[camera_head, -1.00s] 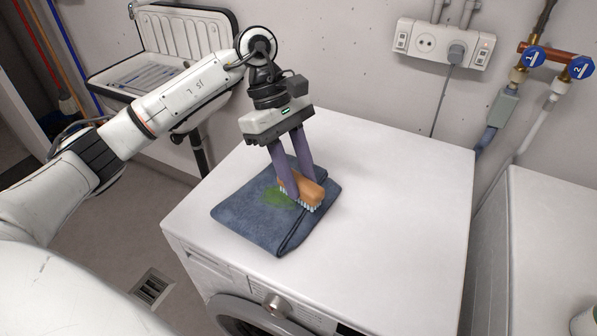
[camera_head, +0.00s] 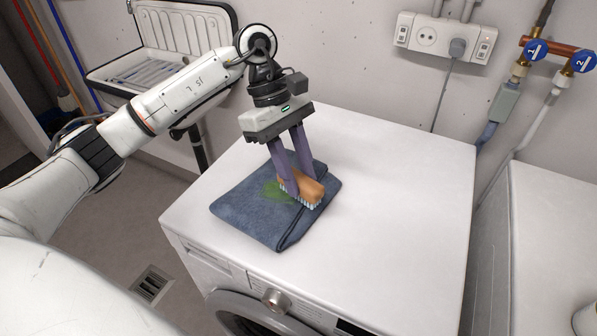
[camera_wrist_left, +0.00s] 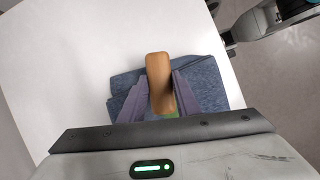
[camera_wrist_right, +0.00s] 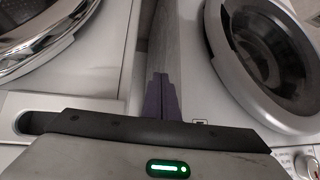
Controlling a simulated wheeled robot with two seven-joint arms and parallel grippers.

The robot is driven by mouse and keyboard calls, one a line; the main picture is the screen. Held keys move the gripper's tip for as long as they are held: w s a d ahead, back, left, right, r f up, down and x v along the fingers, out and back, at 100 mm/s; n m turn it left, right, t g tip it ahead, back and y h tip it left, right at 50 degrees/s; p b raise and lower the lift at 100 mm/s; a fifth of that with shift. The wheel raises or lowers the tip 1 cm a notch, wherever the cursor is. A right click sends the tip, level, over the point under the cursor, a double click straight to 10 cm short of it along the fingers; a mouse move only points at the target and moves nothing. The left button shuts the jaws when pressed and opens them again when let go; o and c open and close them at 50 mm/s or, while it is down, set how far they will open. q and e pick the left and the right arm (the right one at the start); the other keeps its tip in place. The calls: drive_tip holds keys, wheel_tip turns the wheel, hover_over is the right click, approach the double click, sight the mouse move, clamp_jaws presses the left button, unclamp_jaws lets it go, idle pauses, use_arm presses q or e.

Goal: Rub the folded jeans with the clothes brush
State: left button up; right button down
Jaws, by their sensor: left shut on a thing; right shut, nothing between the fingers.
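The folded blue jeans (camera_head: 248,216) lie flat on top of the left washing machine, with a green stain (camera_head: 276,192) on their upper face. My left gripper (camera_head: 293,190) is shut on the clothes brush (camera_head: 313,190), an orange-brown block with pale bristles pointing down. The bristles appear to touch the jeans beside the stain. In the left wrist view the brush (camera_wrist_left: 159,80) sits between the two purple fingers, over the jeans (camera_wrist_left: 205,83). My right gripper (camera_wrist_right: 161,85) shows only in the right wrist view, shut and empty, in front of the machines.
The white washer top (camera_head: 400,190) is clear around the jeans. A second machine (camera_head: 555,230) stands to the right across a narrow gap. A wall sink (camera_head: 150,75) is behind my left arm. A socket box (camera_head: 445,40) and pipes with blue valves (camera_head: 536,50) are on the wall.

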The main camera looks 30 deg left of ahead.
use_arm(q)
drive_tip(key=shift+f+b, duration=0.4)
drive_tip(key=shift+f, duration=0.1)
drive_tip(key=shift+a, duration=0.15)
